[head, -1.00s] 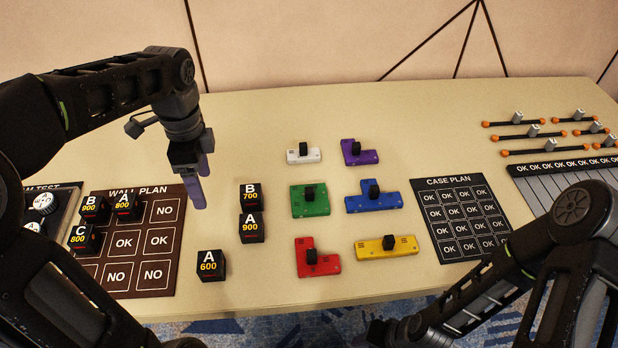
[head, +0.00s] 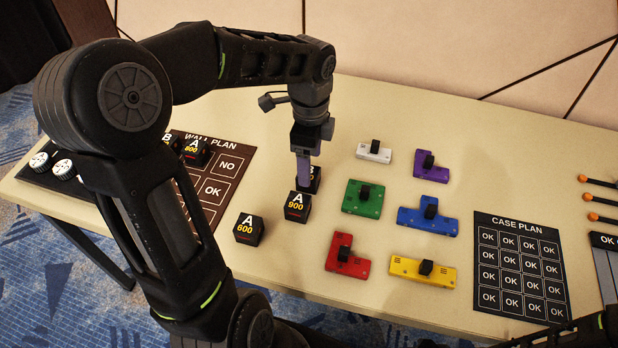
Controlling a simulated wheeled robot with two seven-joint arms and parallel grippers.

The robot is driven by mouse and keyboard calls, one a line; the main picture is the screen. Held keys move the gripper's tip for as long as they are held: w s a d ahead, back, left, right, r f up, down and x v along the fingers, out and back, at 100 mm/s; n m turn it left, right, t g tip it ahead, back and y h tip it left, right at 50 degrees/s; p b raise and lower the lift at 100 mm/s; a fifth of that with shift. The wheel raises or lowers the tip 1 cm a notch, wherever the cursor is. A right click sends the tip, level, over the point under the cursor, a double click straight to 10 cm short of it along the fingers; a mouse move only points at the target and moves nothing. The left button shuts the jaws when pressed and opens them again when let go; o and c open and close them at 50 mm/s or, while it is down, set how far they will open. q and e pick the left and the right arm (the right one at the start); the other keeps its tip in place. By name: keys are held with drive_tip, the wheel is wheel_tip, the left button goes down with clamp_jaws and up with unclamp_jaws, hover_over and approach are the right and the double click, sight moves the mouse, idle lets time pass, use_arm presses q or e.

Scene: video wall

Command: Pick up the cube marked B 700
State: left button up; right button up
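The cube marked B 700 (head: 316,181) is a black block behind the cube A 900 (head: 297,207). It is mostly hidden by my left gripper, and its label cannot be read now. My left gripper (head: 303,176) points down at it with a purple finger in front of it. Only one finger shows clearly, so I cannot tell whether it is open or shut on the cube. My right gripper is not in view.
The cube A 600 (head: 249,229) stands at the front left. The wall plan board (head: 226,166) with cubes lies left, partly behind my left arm. Coloured blocks, such as the green one (head: 350,198), and the case plan board (head: 487,253) lie to the right.

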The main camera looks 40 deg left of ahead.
use_arm(q)
drive_tip(key=shift+a+f, duration=0.15)
drive_tip(key=shift+f, duration=2.55)
drive_tip(key=shift+c, duration=0.4)
drive_tip(key=c, duration=1.4)
wheel_tip(320, 180, up, 10)
drive_tip(key=shift+r+p, duration=0.1)
drive_tip(key=shift+p, duration=0.25)
